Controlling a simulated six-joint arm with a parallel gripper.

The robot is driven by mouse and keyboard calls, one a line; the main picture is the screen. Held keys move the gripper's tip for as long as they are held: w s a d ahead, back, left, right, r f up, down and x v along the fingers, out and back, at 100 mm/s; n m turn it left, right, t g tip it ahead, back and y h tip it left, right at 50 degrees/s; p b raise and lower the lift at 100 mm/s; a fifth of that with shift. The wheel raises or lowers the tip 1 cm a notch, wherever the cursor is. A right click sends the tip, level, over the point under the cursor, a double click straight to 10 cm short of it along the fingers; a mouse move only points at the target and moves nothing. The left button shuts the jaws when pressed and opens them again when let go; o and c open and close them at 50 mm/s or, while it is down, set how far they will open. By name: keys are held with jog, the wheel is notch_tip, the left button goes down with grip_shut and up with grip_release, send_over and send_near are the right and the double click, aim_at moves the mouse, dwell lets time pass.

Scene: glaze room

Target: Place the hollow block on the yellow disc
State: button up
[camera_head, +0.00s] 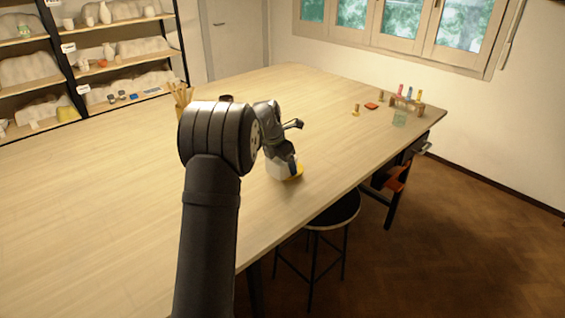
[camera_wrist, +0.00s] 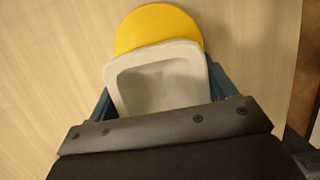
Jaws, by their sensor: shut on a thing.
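The hollow block is pale and whitish with an open hollow top, and it shows in the wrist view (camera_wrist: 158,62) between my fingers. It also shows in the head view (camera_head: 276,172) under my gripper. My gripper (camera_wrist: 165,100) is shut on the block. The yellow disc (camera_wrist: 158,22) shows beyond the block in the wrist view, with its near part hidden by the block. A yellow edge of the disc (camera_head: 297,175) shows beside the block in the head view. I cannot tell whether the block touches the disc or hangs just above it.
The wooden table (camera_head: 100,200) is broad and mostly clear. A cup of sticks (camera_head: 181,95) stands behind my arm. Small bottles (camera_head: 405,95) and a red piece (camera_head: 371,106) lie at the far right corner. A black stool (camera_head: 335,211) stands by the table's edge.

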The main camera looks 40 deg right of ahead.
jog(key=o, duration=1.3)
jog(key=shift+c, duration=0.2)
jog(key=v, duration=1.2)
jog(key=shift+r, duration=0.1)
jog(key=x, duration=1.1)
jog(key=shift+f, duration=0.4)
jog(key=shift+d, duration=0.2)
jog(key=shift+r, duration=1.7)
